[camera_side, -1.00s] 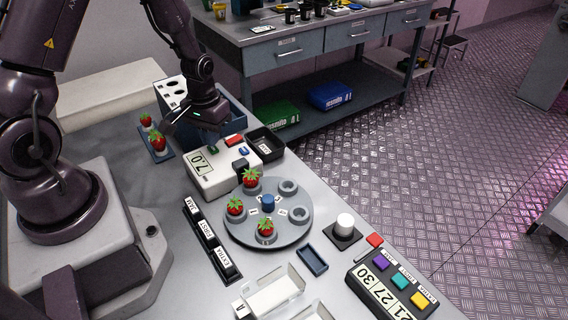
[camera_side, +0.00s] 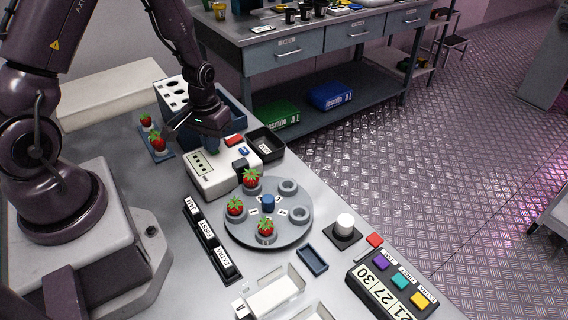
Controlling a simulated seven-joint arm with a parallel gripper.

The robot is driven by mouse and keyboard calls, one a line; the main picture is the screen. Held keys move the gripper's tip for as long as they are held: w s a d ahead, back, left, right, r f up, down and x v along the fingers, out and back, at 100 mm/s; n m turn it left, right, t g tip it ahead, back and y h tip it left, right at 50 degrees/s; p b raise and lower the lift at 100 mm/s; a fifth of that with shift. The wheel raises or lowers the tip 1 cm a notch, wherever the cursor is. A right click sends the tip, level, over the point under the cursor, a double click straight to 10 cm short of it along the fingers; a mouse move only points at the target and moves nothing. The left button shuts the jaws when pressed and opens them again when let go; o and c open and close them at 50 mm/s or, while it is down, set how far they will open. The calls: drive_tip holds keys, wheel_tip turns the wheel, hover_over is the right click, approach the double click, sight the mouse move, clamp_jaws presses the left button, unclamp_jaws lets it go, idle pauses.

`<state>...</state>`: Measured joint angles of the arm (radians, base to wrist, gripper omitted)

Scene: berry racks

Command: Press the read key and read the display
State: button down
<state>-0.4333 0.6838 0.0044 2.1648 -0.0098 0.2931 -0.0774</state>
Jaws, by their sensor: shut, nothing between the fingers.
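The white meter box (camera_side: 208,181) stands on the bench in the side view. Its display (camera_side: 200,163) shows a row of small marks that look like dashes, with no readable number. A red key (camera_side: 234,140) and a blue key (camera_side: 243,151) show on its top, and a dark block (camera_side: 240,165) is at its right front. My gripper (camera_side: 211,149) points down over the top of the box, shut and empty, its tips at or just above the spot where a green key was visible. That key is now hidden; contact cannot be told.
A round grey turntable (camera_side: 281,235) with several strawberries in cups stands in front of the box. A black tray (camera_side: 268,142) is right behind it. A small strawberry rack (camera_side: 161,156) and white holed block (camera_side: 172,92) are left and behind.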

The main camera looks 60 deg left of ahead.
wheel_tip(320, 180, up, 8)
idle(0.8)
drive_tip(key=s+d+r+m+t, duration=0.2)
drive_tip(key=s+d+r, duration=0.1)
drive_tip(key=r, duration=0.4)
drive_tip(key=s+d+r+m+t, duration=0.1)
drive_tip(key=s+d+r+m, duration=0.1)
drive_tip(key=d+r, duration=0.4)
drive_tip(key=s+d+r+m+t, duration=0.2)
drive_tip(key=s+d+r, duration=0.2)
drive_tip(key=r, duration=0.4)
drive_tip(key=shift+s+d+r+t, duration=0.3)
drive_tip(key=shift+s+d, duration=0.05)
idle(1.1)
